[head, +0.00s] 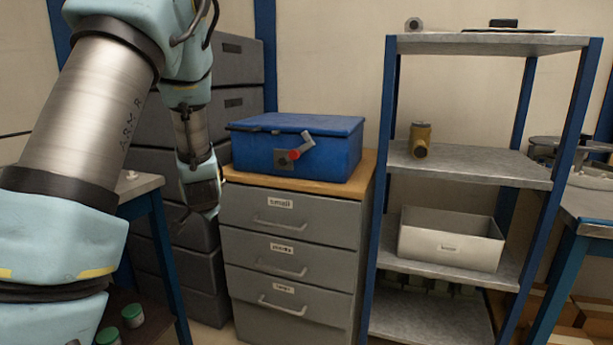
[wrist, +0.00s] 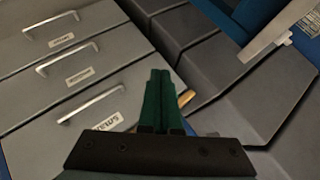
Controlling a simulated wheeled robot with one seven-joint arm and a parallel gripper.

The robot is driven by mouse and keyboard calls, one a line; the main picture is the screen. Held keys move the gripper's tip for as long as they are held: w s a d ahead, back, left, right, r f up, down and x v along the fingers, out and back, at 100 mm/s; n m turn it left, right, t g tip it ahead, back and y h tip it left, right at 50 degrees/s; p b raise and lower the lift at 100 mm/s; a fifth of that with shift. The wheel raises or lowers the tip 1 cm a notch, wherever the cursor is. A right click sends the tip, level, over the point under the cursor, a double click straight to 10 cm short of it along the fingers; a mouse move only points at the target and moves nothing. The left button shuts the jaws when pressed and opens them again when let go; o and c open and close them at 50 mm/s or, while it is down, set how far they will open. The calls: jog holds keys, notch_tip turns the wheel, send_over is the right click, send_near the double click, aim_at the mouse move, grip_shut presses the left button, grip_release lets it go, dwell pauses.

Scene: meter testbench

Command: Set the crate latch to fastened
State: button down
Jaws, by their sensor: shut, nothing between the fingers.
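The blue crate (head: 258,150) stands shut on the wooden top of a grey drawer cabinet. Its latch (head: 304,143) is on the front face, with a red part and a pale lever slanting up to the right. A dark plate (head: 283,160) sits beside the red part. I cannot tell from this view whether the latch is fastened. My gripper (head: 209,213) hangs left of the crate and lower than it, apart from the latch. In the wrist view its green fingers (wrist: 158,88) are together and empty. Crate and latch are not clearly seen there.
The drawer cabinet (head: 285,222) has three labelled drawers with bar handles, also seen in the wrist view (wrist: 62,75). A shelf rack (head: 470,170) stands to the right, holding a white bin (head: 450,245) and a brass-coloured cylinder (head: 420,141). Grey stacked boxes (head: 240,60) stand behind my arm.

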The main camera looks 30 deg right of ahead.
aim_at(292, 151)
jog(key=w+d+f+m+t+b, duration=0.1)
jog(key=w+d+m+t+b, duration=0.2)
jog(key=d, duration=0.4)
jog(key=w+d+f+m+t+b, duration=0.1)
jog(key=d+m+t+b, duration=0.1)
jog(key=d+m+t, duration=0.45)
jog(key=s+d+m+t+h+b, duration=0.1)
jog(key=s+d+m+h, duration=0.1)
jog(key=d, duration=0.4)
jog(key=s+d+r+m+t+h+b, duration=0.1)
jog(key=s+d+m+h, duration=0.1)
jog(key=s+d+m, duration=0.2)
jog(key=s+d+r+m+t+h+b, duration=0.1)
jog(key=s+d+m+t+h+b, duration=0.1)
jog(key=s+d, duration=0.3)
jog(key=shift+s+d+m+h, duration=0.15)
jog(key=shift+d+m, duration=0.25)
jog(key=shift+d, duration=0.3)
jog(key=shift+s+d+m+h, duration=0.15)
jog(key=shift+d+m, duration=0.2)
jog(key=shift+d, duration=0.3)
jog(key=shift+w, duration=0.1)
